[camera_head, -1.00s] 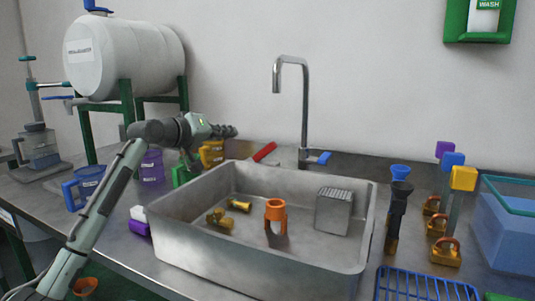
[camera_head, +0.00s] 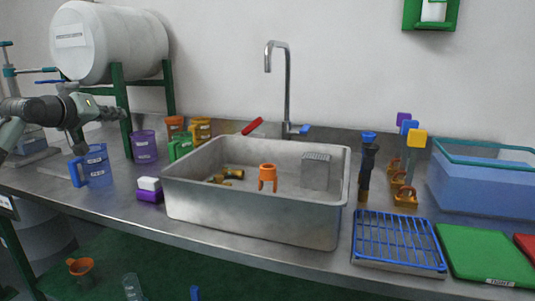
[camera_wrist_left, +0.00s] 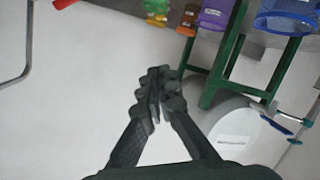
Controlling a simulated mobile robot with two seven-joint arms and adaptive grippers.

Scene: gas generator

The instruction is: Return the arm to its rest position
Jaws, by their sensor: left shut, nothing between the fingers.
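My left arm comes in from the left edge in the head view, and its gripper (camera_head: 117,114) is in the air in front of the green stand (camera_head: 118,95) of the white tank (camera_head: 110,42). The gripper is above the blue mug (camera_head: 97,166) and clear of the counter. In the left wrist view its dark fingers (camera_wrist_left: 158,82) are together with nothing between them. The wrist view looks upside down toward the wall, the stand and the tank. My right gripper is not in view.
A steel sink (camera_head: 260,205) with an orange holder (camera_head: 267,177) stands mid-counter, under a tall faucet (camera_head: 288,85). A purple mug (camera_head: 143,147) and green mug (camera_head: 180,147) are left of it. A blue rack (camera_head: 397,235) and blue bin (camera_head: 480,185) are on the right.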

